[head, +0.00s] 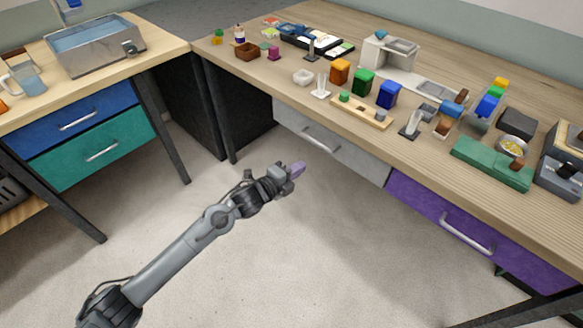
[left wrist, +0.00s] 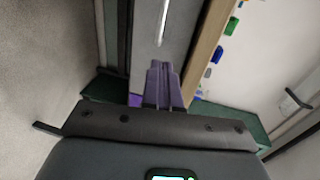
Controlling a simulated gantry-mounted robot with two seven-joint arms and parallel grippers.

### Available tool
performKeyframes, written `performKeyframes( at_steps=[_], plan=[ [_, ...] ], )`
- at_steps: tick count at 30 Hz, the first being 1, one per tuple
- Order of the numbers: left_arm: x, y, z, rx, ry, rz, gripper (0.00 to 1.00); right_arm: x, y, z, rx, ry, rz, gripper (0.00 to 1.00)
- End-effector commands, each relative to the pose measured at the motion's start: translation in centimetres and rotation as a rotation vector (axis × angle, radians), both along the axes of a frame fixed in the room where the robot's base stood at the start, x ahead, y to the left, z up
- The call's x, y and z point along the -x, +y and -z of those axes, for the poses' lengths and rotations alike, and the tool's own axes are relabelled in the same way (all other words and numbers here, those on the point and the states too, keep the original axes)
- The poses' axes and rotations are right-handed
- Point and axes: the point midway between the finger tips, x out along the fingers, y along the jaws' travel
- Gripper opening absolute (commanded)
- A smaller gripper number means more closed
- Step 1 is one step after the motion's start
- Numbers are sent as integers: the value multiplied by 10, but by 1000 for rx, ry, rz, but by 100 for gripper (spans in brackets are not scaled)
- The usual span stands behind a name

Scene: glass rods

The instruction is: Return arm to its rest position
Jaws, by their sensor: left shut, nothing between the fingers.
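My left arm reaches in from the lower left of the head view, over the open floor. Its left gripper (head: 296,169) is in front of the grey drawer (head: 335,150) and apart from the bench. In the left wrist view the two purple fingers of the left gripper (left wrist: 163,68) are together, with nothing between them. The grey drawer front (left wrist: 160,25) shows beyond the fingers. My right gripper is in neither view.
The long wooden bench (head: 455,90) carries several coloured blocks, a green tray (head: 490,163) and a grey machine. A purple drawer (head: 470,225) is at right. A side table with a metal basin (head: 95,45) and blue drawer (head: 75,120) stands left. The floor (head: 290,260) is clear.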

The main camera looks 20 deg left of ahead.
Motion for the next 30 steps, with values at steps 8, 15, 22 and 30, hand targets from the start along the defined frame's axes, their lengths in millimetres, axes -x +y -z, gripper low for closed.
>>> performKeyframes(
  at_steps=[8,15,22,30],
  plan=[
    [19,9,-3,1,3,0,0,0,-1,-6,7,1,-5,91],
    [52,1,47,20,101,3,0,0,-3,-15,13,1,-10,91],
    [151,-38,99,177,282,-20,0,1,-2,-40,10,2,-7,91],
    [272,-21,89,453,660,-373,0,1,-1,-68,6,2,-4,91]
  ],
)
